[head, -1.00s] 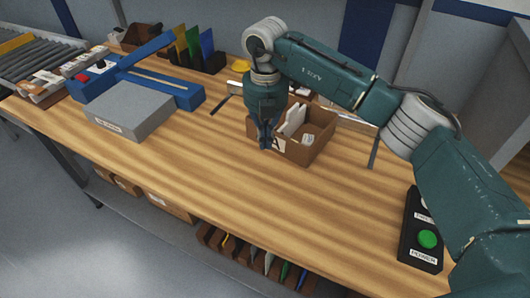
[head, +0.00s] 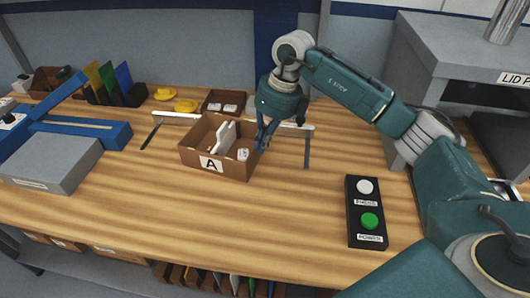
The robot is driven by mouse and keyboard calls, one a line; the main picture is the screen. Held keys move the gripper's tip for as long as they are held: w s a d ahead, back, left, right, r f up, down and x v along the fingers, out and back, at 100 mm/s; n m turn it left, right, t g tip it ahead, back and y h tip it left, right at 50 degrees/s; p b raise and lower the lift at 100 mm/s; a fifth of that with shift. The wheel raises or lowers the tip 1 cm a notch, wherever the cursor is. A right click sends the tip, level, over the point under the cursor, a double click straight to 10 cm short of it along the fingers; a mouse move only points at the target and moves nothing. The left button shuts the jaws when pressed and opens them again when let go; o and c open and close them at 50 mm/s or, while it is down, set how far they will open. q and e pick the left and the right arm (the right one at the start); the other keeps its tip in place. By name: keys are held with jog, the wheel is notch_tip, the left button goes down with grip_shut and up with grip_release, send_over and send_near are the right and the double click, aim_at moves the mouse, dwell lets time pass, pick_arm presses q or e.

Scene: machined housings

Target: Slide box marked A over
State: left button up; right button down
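The brown open-top box marked A (head: 211,165) stands on the wooden table, with its label facing me. White flat pieces (head: 224,137) and a small white labelled item stand inside it. My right gripper (head: 262,146) points down at the box's right wall, close to its back right part. Whether its fingers touch the wall, and whether they are open or shut, I cannot tell. My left gripper is not in view.
A thin metal rail frame (head: 306,150) stands behind and around the box, with a smaller brown bin (head: 224,101) behind it. A black button panel (head: 366,212) lies at right, a grey block (head: 52,160) at left. The table in front of the box is clear.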

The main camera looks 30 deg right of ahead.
jog(key=s+d+r+n+t, duration=0.1)
jog(key=s+d+n, duration=0.2)
jog(key=d+n, duration=0.3)
jog(key=shift+m, duration=0.6)
jog(key=p+x, duration=0.1)
jog(key=x, duration=0.2)
jog(key=p+x, duration=0.1)
jog(key=x, duration=0.2)
jog(key=d+p+x, duration=0.1)
jog(key=x, duration=0.2)
jog(key=shift+w+f, duration=0.15)
jog(key=shift+w, duration=0.2)
jog(key=w+a, duration=0.1)
jog(key=w+a+p, duration=0.1)
jog(key=shift+w+a, duration=0.15)
jog(key=shift+w, duration=0.2)
jog(key=shift+w+a+f, duration=0.1)
jog(key=shift+w+a, duration=0.1)
jog(key=shift+w, duration=0.05)
